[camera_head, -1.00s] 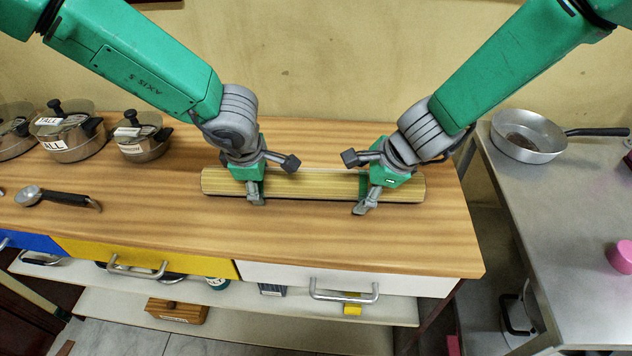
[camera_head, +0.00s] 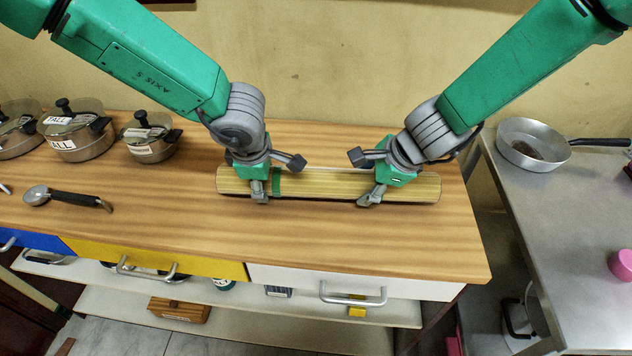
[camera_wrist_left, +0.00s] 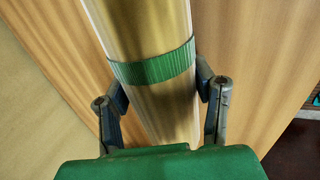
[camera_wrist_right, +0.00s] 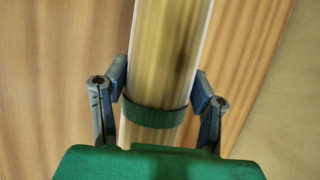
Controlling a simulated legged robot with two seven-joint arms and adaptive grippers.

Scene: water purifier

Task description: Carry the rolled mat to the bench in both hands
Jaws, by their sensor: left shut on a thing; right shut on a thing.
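The rolled mat (camera_head: 325,184) is a pale yellow cylinder lying lengthwise along the wooden counter; I cannot tell whether it touches the top. It has green bands; one (camera_head: 277,182) shows just right of my left gripper. My left gripper (camera_head: 260,196) is shut on the mat left of its middle, and my right gripper (camera_head: 371,199) is shut on it toward the right end. In the left wrist view the fingers flank the mat (camera_wrist_left: 155,100) close to a green band. In the right wrist view they flank the mat (camera_wrist_right: 170,60) beside another band (camera_wrist_right: 152,114).
The wooden counter (camera_head: 190,215) has several lidded pots (camera_head: 150,143) at the back left and a dark-handled utensil (camera_head: 70,198) at the left. A metal table (camera_head: 575,215) across a gap at the right holds a pan (camera_head: 533,138) and a pink object (camera_head: 621,264).

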